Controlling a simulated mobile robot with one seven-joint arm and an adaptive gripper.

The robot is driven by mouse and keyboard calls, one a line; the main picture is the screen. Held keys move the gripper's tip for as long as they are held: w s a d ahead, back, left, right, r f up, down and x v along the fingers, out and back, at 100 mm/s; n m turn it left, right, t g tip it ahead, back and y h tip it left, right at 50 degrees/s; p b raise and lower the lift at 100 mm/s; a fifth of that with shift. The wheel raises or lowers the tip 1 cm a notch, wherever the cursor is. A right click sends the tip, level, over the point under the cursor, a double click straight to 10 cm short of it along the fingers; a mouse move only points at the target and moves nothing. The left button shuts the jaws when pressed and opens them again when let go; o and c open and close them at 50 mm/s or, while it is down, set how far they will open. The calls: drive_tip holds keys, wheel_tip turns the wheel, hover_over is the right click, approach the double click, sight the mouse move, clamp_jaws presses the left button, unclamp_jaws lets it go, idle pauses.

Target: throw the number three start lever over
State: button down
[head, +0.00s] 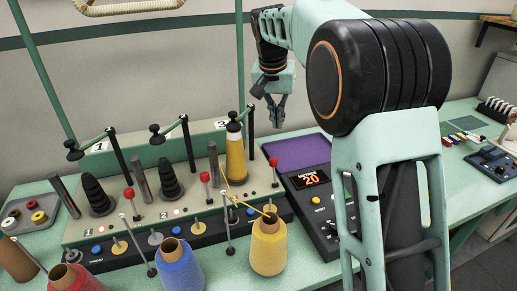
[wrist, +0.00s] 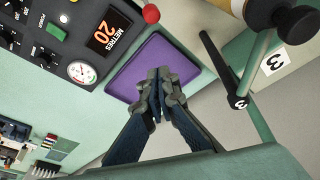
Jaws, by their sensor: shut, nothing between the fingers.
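The winding machine (head: 150,195) has three stations. Station three, by the white "3" plate (head: 222,124), has a yellow-wound bobbin (head: 236,158). The likely number three start lever has a red ball knob (head: 273,161) and stands roughly upright right of that bobbin. Its red knob also shows at the top of the wrist view (wrist: 150,13). My gripper (head: 278,124) is shut and empty, above and behind the lever, apart from it. In the wrist view its fingertips (wrist: 158,75) show over the purple pad.
A purple pad (head: 300,152) and a panel with a red display reading 20 (head: 311,179) lie right of the lever. Station three's black-knobbed arm (head: 233,115) and post stand close by. Red (head: 70,278), blue (head: 180,268) and yellow (head: 268,248) yarn cones stand in front; yellow thread runs up from the last.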

sight(274, 170)
drive_tip(key=shift+s+a+f, duration=0.15)
drive_tip(key=shift+a+f, duration=0.1)
drive_tip(key=shift+a, duration=0.05)
wheel_tip(274, 170, down, 9)
drive_tip(key=s, duration=0.1)
drive_tip(key=shift+s+f, duration=0.15)
drive_tip(key=shift+s, duration=0.05)
idle(0.6)
drive_tip(key=shift+d, duration=0.1)
drive_tip(key=shift+s+f+b, duration=0.1)
drive_tip(key=shift+b, duration=0.4)
